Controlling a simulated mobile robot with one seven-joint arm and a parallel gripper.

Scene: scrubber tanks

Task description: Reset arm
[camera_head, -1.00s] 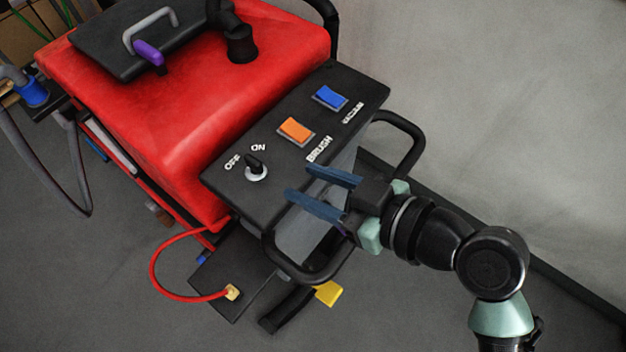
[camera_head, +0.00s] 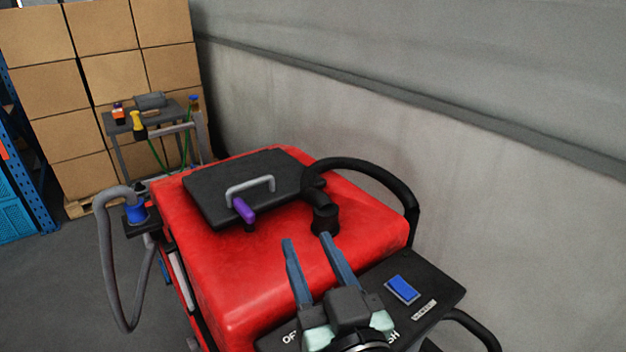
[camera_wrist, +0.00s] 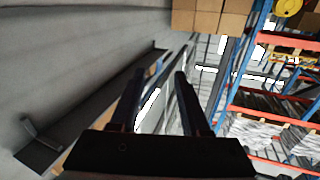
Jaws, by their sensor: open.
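My gripper (camera_head: 307,248) is open and empty. In the head view its two blue fingers point up and away over the red scrubber (camera_head: 222,280), in front of its black lid. My gripper hides most of the black control panel (camera_head: 440,285); the blue vacuum switch (camera_head: 402,288) still shows to its right. The knob and the orange switch are hidden. In the wrist view the fingers (camera_wrist: 155,92) stand apart with nothing between them, facing the wall, boxes and shelves.
The black lid (camera_head: 205,195) has a grey handle and a purple latch (camera_head: 243,210). A black hose (camera_head: 385,172) arches behind. A grey wall (camera_head: 450,150) stands close on the right. A small cart (camera_head: 165,120) and stacked boxes (camera_head: 100,80) are at the back left.

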